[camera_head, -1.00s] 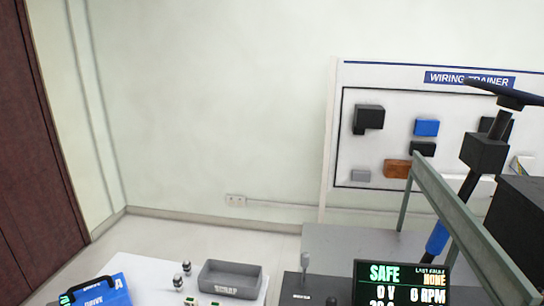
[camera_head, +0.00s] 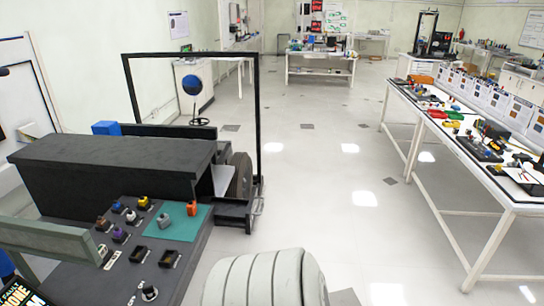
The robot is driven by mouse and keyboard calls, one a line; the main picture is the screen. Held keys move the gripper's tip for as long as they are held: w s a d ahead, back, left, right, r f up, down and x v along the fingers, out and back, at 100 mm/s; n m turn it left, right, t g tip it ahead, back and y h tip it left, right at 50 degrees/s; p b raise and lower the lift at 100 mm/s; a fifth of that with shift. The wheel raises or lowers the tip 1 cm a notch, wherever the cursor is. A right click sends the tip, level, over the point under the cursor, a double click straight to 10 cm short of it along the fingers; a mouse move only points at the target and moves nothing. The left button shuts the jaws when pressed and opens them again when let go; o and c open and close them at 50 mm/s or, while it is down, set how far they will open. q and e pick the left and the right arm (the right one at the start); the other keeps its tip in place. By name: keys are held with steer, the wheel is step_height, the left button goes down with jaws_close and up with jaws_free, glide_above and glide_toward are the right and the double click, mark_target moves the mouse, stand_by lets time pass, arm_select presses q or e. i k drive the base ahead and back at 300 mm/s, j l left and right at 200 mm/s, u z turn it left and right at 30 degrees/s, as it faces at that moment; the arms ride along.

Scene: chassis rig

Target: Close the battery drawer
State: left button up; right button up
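The chassis rig (camera_head: 110,165) fills the left side of the view, with a long dark box-shaped body, a black upright frame (camera_head: 190,56) and a dark wheel (camera_head: 239,176) at its right end. I cannot pick out the battery drawer on it, so whether it is open or shut does not show. Neither of my grippers is in view.
A dark panel (camera_head: 121,270) with several coloured knobs and a teal mat (camera_head: 182,222) lies in front of the rig. A long white bench (camera_head: 470,165) with parts runs along the right. Open floor (camera_head: 325,190) lies between. A farther bench (camera_head: 320,57) stands at the back.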

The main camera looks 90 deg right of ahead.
mark_target(229, 212)
steer(key=z, duration=2.6)
